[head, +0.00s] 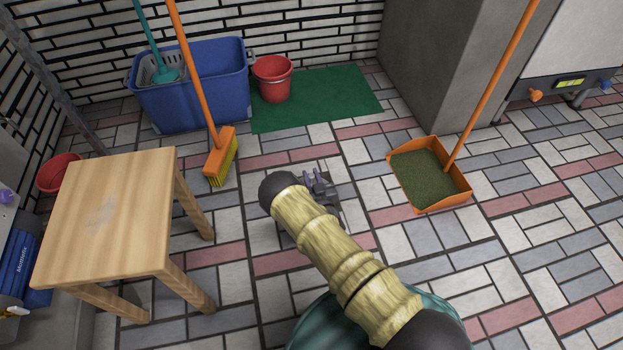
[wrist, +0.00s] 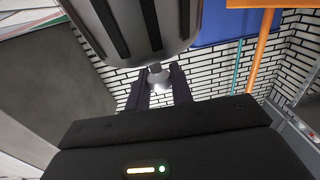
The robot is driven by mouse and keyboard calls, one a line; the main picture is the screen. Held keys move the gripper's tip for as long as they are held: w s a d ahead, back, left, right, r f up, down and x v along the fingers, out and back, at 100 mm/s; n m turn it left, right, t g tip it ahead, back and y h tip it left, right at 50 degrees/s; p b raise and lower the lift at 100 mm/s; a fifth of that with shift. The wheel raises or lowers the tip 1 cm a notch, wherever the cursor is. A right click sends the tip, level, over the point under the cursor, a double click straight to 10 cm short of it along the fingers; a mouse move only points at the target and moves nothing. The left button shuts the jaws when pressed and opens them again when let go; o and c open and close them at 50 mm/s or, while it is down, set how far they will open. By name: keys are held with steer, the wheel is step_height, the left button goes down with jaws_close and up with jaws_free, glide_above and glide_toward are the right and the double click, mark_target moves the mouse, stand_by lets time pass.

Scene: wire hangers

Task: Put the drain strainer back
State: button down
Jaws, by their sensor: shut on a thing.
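A grey, rounded piece with dark slots, which looks like the drain strainer (wrist: 138,25), fills the top middle of the wrist view. A small pale knob (wrist: 158,77) sticks out from it towards my gripper (wrist: 159,84). The two dark fingers are shut on this knob, one on each side. In the head view my gripper (head: 322,190) is partly hidden behind my arm, above the tiled floor. I cannot make out the strainer there. No drain opening is visible in either view.
A wooden stool (head: 110,205) stands at left. A blue bucket (head: 190,85), an orange broom (head: 218,155) and a red bucket (head: 272,78) on a green mat (head: 335,95) are behind. An orange dustpan (head: 465,195) is at right. Tiled floor (head: 510,255) is open at lower right.

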steer(key=c, duration=1.2)
jaws_free()
steer(key=shift+c, duration=0.2)
steer(key=shift+s+r, duration=0.1)
steer(key=shift+r, duration=0.05)
steer(key=shift+s+d+p, duration=0.15)
steer(key=shift+s+p, duration=0.1)
steer(key=shift+p, duration=0.15)
steer(key=p+v, duration=0.7)
steer(key=v, duration=0.4)
